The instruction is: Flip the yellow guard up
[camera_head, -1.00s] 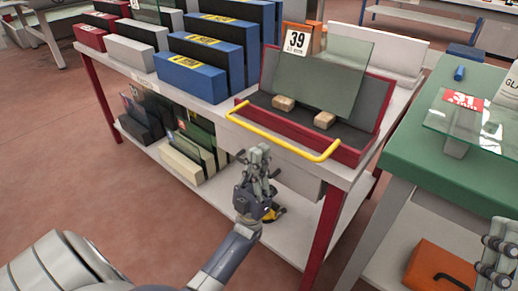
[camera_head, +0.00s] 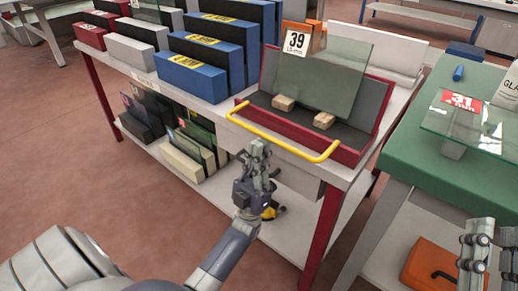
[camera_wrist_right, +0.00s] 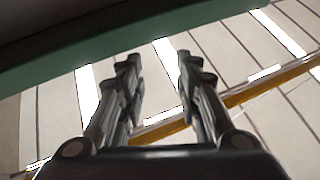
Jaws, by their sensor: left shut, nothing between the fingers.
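The yellow guard (camera_head: 283,141) is a bent bar along the front of a dark red tray (camera_head: 347,155) on the white table. It sits low, across the tray's front edge. My left gripper (camera_head: 258,146) is shut and empty, fingers pointing up, just in front of and below the middle of the guard in the picture. A small gap seems to show between fingertips and bar; contact cannot be told for certain. My right gripper (camera_head: 478,235) is at the lower right of the head view. In the right wrist view its fingers (camera_wrist_right: 155,62) are apart with nothing between them.
Blue boxes (camera_head: 190,79) stand to the left. A green table (camera_head: 440,170) with glass is at the right, near my right gripper.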

